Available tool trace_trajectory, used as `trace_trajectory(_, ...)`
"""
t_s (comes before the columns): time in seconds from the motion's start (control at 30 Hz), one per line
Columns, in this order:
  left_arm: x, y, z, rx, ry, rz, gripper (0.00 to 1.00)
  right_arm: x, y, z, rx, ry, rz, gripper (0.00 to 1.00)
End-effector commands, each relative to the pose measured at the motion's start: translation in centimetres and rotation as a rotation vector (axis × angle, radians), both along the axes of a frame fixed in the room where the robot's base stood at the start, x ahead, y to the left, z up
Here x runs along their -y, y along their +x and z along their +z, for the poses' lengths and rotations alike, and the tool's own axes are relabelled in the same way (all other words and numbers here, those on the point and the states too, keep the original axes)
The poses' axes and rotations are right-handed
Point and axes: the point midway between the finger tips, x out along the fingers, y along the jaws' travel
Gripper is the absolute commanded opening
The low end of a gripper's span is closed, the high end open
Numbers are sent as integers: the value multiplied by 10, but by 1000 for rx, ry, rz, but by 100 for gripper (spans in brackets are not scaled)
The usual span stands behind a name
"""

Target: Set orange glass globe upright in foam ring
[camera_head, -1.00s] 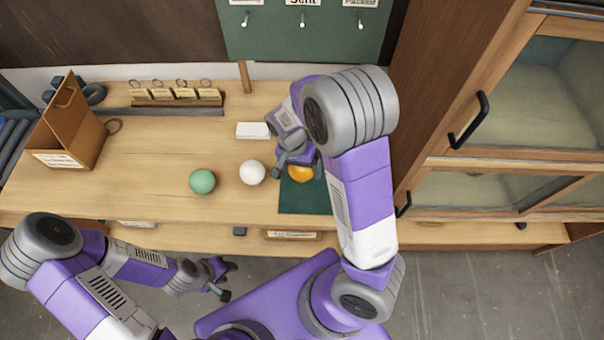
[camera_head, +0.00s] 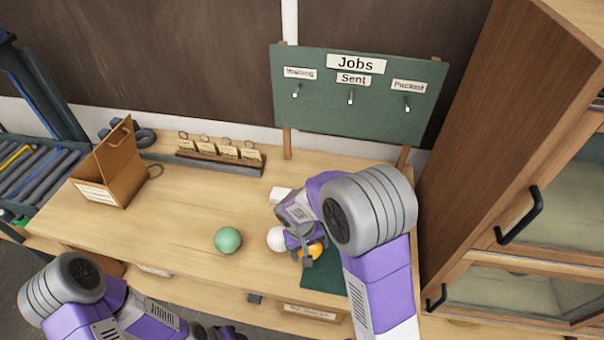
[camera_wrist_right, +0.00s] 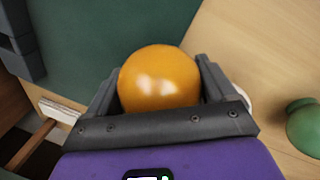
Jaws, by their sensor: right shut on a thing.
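The orange glass globe (camera_head: 316,248) shows only in part below my right gripper (camera_head: 308,252) in the head view. In the right wrist view the orange globe (camera_wrist_right: 160,78) sits between the two fingers of my right gripper (camera_wrist_right: 160,85), which is shut on it. The globe is over or on the dark green mat (camera_head: 322,277); I cannot tell whether it touches the mat. I cannot make out a foam ring in either view. My left gripper (camera_head: 225,333) is at the bottom edge of the head view, mostly cut off.
A white globe (camera_head: 276,239) stands just left of my right gripper and a green globe (camera_head: 228,240) further left. A tag rack (camera_head: 220,158), an open brown box (camera_head: 112,170) and a jobs board (camera_head: 360,110) are behind. A cabinet (camera_head: 480,180) bounds the right.

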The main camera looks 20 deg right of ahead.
Motion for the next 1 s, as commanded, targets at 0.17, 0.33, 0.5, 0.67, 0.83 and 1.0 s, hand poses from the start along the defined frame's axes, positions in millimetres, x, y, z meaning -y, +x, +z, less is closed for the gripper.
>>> trace_trajectory(0.17, 0, 0, 7, 0, 0, 0, 43, 12, -1, 9, 1, 3, -65, 54)
trace_trajectory(0.33, 0, 0, 30, 0, 0, 0, 43, 64, -13, 39, 1, 10, -340, 54)
trace_trajectory(0.5, 0, 0, 50, 0, 0, -1, 43, 115, -33, 65, -1, 6, -629, 54)
trace_trajectory(0.67, 0, 0, 57, 0, 0, 0, 43, 139, -46, 74, -4, -2, -781, 54)
trace_trajectory(0.83, 0, 0, 51, 0, 0, 0, 43, 144, -50, 45, -8, -7, -812, 54)
trace_trajectory(1.0, 0, 0, 47, 0, 0, 0, 43, 144, -49, 18, -6, -6, -809, 54)
